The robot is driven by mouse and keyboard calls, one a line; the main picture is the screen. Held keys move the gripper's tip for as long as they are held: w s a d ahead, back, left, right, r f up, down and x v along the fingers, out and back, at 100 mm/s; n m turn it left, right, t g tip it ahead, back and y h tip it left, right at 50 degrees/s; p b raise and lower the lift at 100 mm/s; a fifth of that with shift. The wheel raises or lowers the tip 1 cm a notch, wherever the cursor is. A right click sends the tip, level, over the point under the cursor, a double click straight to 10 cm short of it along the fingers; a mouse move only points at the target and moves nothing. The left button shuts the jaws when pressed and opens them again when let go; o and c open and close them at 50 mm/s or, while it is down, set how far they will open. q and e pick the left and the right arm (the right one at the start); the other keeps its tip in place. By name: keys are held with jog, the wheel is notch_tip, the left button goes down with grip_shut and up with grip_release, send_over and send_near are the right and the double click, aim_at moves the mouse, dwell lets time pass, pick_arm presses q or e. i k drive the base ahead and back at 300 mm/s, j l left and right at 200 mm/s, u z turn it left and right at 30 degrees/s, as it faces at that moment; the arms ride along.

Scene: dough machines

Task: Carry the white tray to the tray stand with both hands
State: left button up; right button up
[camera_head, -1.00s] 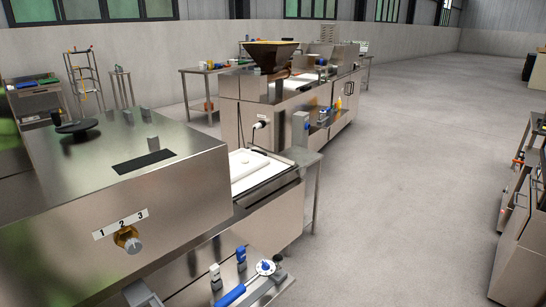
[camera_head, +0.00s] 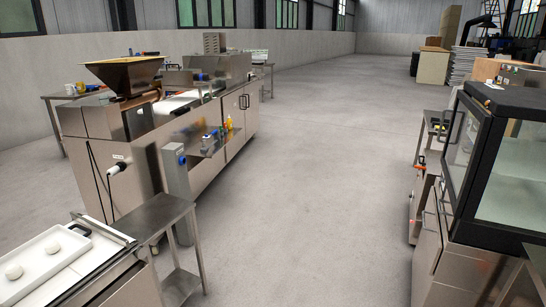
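A white tray (camera_head: 34,261) lies on a metal machine bed at the lower left, partly cut off by the picture edge. Neither of my grippers shows in the head view. I cannot pick out a tray stand for certain.
A small metal side table (camera_head: 152,214) joins the tray's machine bed. Behind it stands a long steel machine with a hopper (camera_head: 122,75). A glass-fronted black cabinet (camera_head: 502,165) stands at the right. The grey floor (camera_head: 300,180) between is open.

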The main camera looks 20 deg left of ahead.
aim_at(152, 214)
jog(key=i+j+u, duration=0.1)
jog(key=i+u, duration=0.25)
jog(key=i, duration=0.25)
jog(key=i+u, duration=0.3)
jog(key=i, duration=0.3)
jog(key=i+l+u, duration=0.35)
jog(key=i, duration=0.2)
jog(key=i+j+z, duration=0.15)
jog(key=i, duration=0.3)
jog(key=i+j+z, duration=0.1)
jog(key=i+j, duration=0.15)
jog(key=i, duration=0.15)
jog(key=i+j+z, duration=0.15)
jog(key=i+j, duration=0.15)
jog(key=i, duration=0.15)
jog(key=z, duration=6.1)
